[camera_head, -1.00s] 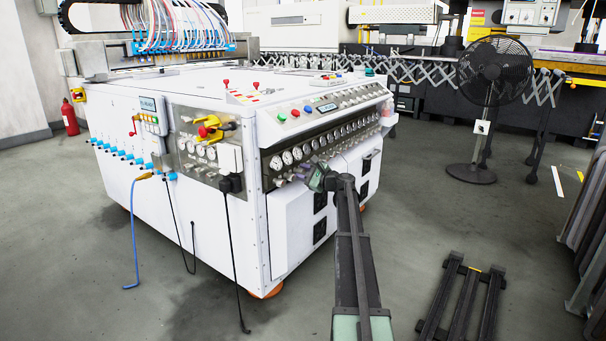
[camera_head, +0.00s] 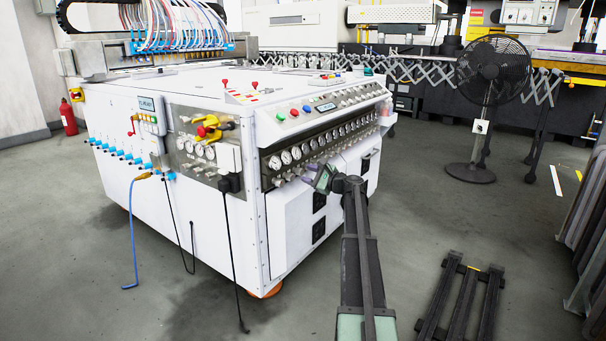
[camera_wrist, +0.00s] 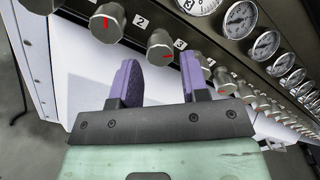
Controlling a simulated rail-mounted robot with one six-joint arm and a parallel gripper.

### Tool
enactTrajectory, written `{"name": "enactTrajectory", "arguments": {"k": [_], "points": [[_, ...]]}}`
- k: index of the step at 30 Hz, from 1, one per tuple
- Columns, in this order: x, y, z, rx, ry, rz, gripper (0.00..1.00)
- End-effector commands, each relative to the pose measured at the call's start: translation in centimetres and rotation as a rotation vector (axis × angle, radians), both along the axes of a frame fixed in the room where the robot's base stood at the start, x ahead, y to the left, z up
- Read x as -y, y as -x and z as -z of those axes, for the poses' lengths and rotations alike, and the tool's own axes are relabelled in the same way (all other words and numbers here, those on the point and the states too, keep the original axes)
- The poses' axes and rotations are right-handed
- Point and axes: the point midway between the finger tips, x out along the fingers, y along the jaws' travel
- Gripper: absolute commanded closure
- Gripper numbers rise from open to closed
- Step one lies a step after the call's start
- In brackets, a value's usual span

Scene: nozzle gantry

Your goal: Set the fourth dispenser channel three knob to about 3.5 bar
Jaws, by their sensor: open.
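In the wrist view a row of round metal knobs runs along the dark panel edge. I cannot tell for certain which knob each label belongs to. My gripper (camera_wrist: 160,62) is open, its two purple fingers apart and empty. The knob by label 3 appears just beyond the gap between them. In the head view my gripper (camera_head: 322,178) is at the front panel's lower knob row.
Round gauges (camera_wrist: 240,20) sit above the knobs, and more knobs (camera_wrist: 225,82) continue right, partly behind the right finger. The white machine (camera_head: 240,225) stands left of my arm. A black fan (camera_head: 492,68) and a dark rack (camera_head: 462,300) stand right, with open floor between.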

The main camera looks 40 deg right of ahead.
Motion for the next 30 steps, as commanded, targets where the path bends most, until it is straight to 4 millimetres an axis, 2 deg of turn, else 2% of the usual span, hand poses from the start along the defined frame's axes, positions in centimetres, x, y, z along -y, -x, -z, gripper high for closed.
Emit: {"name": "enactTrajectory", "arguments": {"k": [1, 3, 9, 13, 25, 26, 28, 29, 30], "points": [[0.3, 1.5, 0.0, 0.0, 0.0, 0.003, 0.58], [0.8, 3.2, 0.0, 0.0, 0.0, 0.003, 0.58], [1.9, 6.7, 0.0, 0.0, 0.0, 0.001, 0.58], [2.1, 7.3, 0.0, 0.0, 0.0, 0.0, 0.58], [2.1, 7.2, 0.0, 0.007, 0.025, -0.002, 0.58], [1.9, 7.3, 0.1, 0.01, 0.057, -0.012, 0.58], [0.4, 8.3, 1.9, -0.042, 0.231, -0.065, 0.58], [-0.8, 9.4, 3.1, -0.082, 0.323, -0.098, 0.58], [-2.9, 11.1, 4.7, -0.141, 0.45, -0.157, 0.58]]}}
